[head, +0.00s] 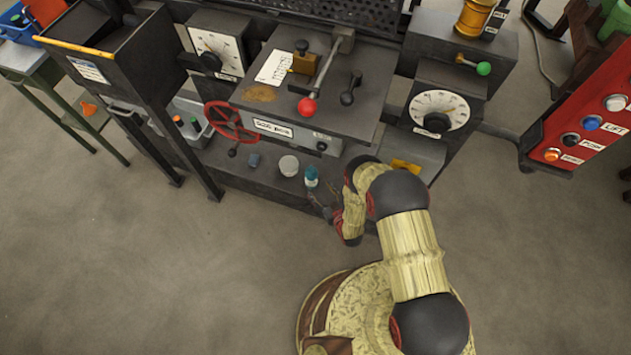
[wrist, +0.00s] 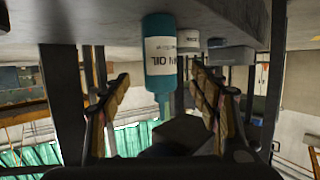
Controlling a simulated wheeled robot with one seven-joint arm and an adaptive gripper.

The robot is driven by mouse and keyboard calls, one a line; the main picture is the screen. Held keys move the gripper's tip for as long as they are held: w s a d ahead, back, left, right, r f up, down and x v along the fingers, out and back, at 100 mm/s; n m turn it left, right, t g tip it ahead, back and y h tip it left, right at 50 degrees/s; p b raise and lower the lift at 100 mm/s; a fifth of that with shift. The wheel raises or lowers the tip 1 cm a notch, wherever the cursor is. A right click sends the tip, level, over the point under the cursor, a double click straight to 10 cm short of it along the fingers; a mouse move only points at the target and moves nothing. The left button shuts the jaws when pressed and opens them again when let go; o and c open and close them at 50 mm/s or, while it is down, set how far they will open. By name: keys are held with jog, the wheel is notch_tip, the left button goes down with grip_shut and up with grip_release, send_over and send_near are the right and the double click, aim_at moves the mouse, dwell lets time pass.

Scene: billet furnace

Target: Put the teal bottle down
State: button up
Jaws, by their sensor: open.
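The teal bottle (head: 311,177) stands upright on the low front ledge of the furnace machine, right of a pale round container. In the wrist view, which is upside down, the teal bottle (wrist: 160,70) has a white label ending in "OIL". Its base is on the grey surface and its neck points toward my gripper. My gripper (wrist: 160,103) is open, with a finger on each side of the bottle's neck and visible gaps between. In the head view my gripper (head: 328,203) is small and partly hidden by my arm, just right of and in front of the bottle.
A pale round container (head: 289,166) and a small blue-grey block (head: 255,160) sit left of the bottle on the ledge. A red handwheel (head: 230,121) is further left. A yellow item (head: 405,167) lies to the right, behind my arm. The floor in front is clear.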

jog(key=shift+p+v, duration=0.3)
jog(key=shift+v, duration=1.3)
